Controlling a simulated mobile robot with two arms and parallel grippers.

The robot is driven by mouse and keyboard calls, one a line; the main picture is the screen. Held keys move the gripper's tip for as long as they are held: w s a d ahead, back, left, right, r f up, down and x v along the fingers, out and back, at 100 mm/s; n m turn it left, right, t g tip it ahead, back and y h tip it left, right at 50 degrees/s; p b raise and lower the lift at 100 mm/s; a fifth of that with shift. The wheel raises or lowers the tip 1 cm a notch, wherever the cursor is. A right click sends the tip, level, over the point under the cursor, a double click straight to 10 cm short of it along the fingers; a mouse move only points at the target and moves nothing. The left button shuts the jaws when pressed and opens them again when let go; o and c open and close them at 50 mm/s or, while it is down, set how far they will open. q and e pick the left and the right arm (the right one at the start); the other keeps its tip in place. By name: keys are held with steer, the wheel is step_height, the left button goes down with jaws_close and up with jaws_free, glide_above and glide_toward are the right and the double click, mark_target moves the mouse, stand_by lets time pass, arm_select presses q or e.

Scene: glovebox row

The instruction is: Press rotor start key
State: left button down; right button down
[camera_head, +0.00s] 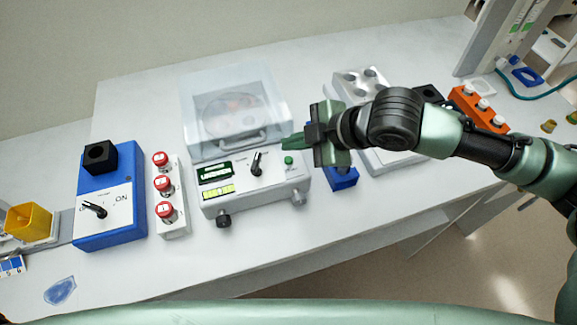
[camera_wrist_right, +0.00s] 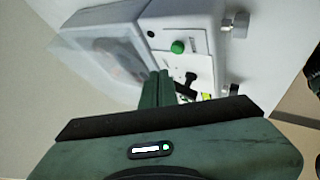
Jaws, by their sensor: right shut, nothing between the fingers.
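The centrifuge-like machine (camera_head: 222,205) has a clear lid (camera_head: 230,95) that is down over a round rotor. Its front panel carries a small display, a black lever knob (camera_head: 256,164) and a round green key (camera_head: 289,160). The green key also shows in the right wrist view (camera_wrist_right: 178,47), sticking up from the white panel. My right gripper (camera_head: 285,143) is shut and empty. Its fingertips are near the green key, just behind it in the head view, with a visible gap in the wrist view. My left gripper is out of view.
A blue box with a black lever (camera_head: 115,190) and a white strip with several red-topped knobs (camera_head: 176,222) stand to the left. A blue block (camera_head: 343,180) is under my right gripper. An orange rack (camera_head: 492,119) stands at right.

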step_height(320, 180, down, 2)
steer(key=shift+f, duration=0.2)
stand_by(2.0)
steer(key=shift+f, duration=0.15)
steer(key=shift+f, duration=0.45)
stand_by(0.6)
stand_by(0.3)
steer(key=shift+r+p, duration=0.85)
steer(key=shift+p, duration=0.05)
